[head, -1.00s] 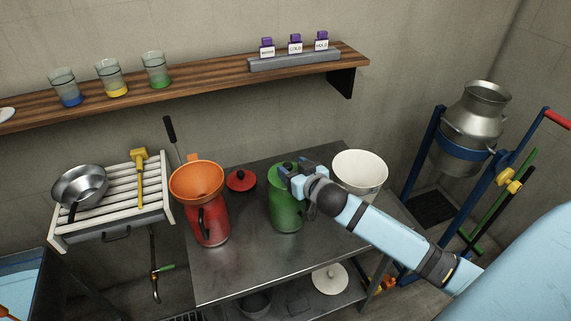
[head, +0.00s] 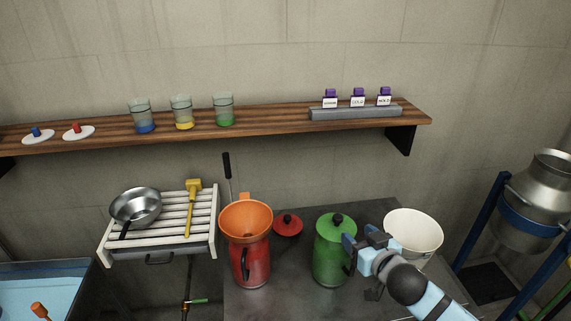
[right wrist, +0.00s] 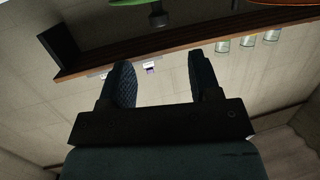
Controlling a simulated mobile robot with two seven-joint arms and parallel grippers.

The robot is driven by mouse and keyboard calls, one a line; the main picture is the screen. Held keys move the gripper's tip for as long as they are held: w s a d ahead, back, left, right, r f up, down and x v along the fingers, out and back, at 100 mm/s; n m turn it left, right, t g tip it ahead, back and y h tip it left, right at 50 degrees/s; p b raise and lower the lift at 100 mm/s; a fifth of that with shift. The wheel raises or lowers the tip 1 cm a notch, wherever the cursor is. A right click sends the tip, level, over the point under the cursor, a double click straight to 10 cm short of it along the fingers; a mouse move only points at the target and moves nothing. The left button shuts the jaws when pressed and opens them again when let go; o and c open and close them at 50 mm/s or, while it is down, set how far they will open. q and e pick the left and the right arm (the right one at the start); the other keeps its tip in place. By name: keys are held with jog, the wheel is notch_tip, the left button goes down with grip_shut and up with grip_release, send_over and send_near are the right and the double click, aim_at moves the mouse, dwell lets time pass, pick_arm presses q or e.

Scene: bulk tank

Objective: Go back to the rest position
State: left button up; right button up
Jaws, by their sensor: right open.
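My right gripper (head: 362,248) is beside the right side of the green canister (head: 330,262), which stands upright on the metal table with its green lid and black knob on top. In the right wrist view, my right gripper's fingers (right wrist: 164,82) are apart with nothing between them. A green edge with a dark knob (right wrist: 158,18) shows at the top of that view. From the head view I cannot tell whether the fingers touch the canister. My left gripper is not in view.
A red jug (head: 250,268) with an orange funnel (head: 246,218) stands left of the canister. A red lid (head: 288,224) lies behind. A white bowl (head: 413,230) is close behind my right gripper. A wooden shelf (head: 270,122) runs above; a milk can (head: 530,210) stands at right.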

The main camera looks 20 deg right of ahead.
jog(key=s+a+f+n+g+y+p, duration=0.3)
jog(key=s+a+f+g, duration=0.1)
jog(key=s+a+f, duration=1.2)
notch_tip(320, 180, down, 2)
jog(key=shift+s+a+g+y+p, duration=0.3)
jog(key=shift+s+a+g+y, duration=0.1)
jog(key=shift+s, duration=0.15)
